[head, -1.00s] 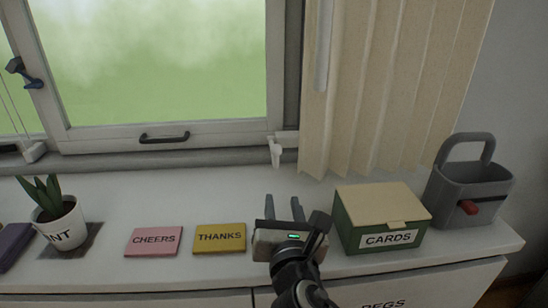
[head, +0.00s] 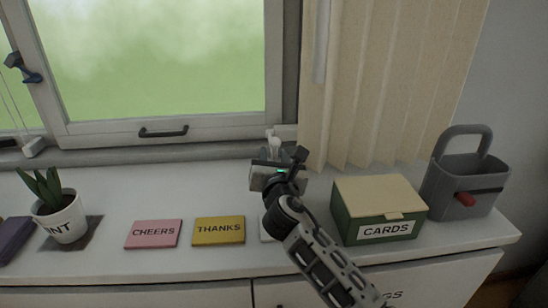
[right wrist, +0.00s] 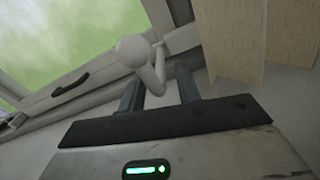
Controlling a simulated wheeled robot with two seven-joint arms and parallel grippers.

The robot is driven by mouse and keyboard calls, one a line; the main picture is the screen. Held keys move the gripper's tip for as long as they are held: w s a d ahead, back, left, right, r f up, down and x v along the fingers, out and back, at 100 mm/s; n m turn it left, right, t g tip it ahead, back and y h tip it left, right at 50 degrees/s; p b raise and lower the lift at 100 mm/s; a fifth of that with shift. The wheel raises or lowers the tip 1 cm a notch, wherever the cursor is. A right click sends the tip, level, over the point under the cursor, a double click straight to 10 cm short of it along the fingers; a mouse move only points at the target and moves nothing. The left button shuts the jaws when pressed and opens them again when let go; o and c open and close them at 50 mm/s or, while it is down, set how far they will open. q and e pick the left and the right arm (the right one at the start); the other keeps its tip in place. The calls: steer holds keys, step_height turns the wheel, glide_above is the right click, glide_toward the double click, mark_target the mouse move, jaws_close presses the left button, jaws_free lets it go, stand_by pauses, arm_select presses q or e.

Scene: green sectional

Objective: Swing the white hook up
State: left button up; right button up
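The white hook (head: 273,142) is on the window frame's lower right corner, beside the curtain. In the head view its lower part is hidden behind my right gripper (head: 273,160). In the right wrist view the hook (right wrist: 137,52) shows a rounded end and a short arm reaching down between the two grey fingers of my right gripper (right wrist: 159,88). The fingers are apart, one on each side of the hook's arm; I cannot tell whether either touches it. My left gripper is not in view.
On the white sill cabinet stand a green CARDS box (head: 378,209) and a grey caddy (head: 463,187) at right. Pink (head: 153,234) and yellow (head: 218,230) cards lie left of my right arm, with a potted plant (head: 60,214) further left. A beige curtain (head: 390,90) hangs close by.

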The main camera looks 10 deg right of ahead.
jaws_close()
steer(key=r+p, duration=0.1)
steer(key=p, duration=0.2)
steer(key=shift+r+g, duration=0.15)
steer(key=shift+g, duration=0.15)
steer(key=r+g+p, duration=0.1)
steer(key=p, duration=0.3)
steer(key=shift+w+r, duration=0.1)
steer(key=shift+r, duration=0.15)
steer(key=r+g, duration=0.1)
steer(key=w+r+g, duration=0.1)
steer(key=g, duration=0.1)
steer(key=shift+r, duration=0.1)
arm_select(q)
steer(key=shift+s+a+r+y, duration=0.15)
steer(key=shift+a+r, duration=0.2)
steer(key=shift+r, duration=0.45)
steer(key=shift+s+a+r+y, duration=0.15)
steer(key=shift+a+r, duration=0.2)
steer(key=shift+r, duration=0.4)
arm_select(e)
steer(key=shift+w+r+g, duration=0.25)
steer(key=shift+r+g, duration=0.2)
steer(key=shift+g, duration=0.15)
steer(key=shift+w+r+g, duration=0.25)
steer(key=shift+r+g, duration=0.2)
steer(key=shift+g, duration=0.15)
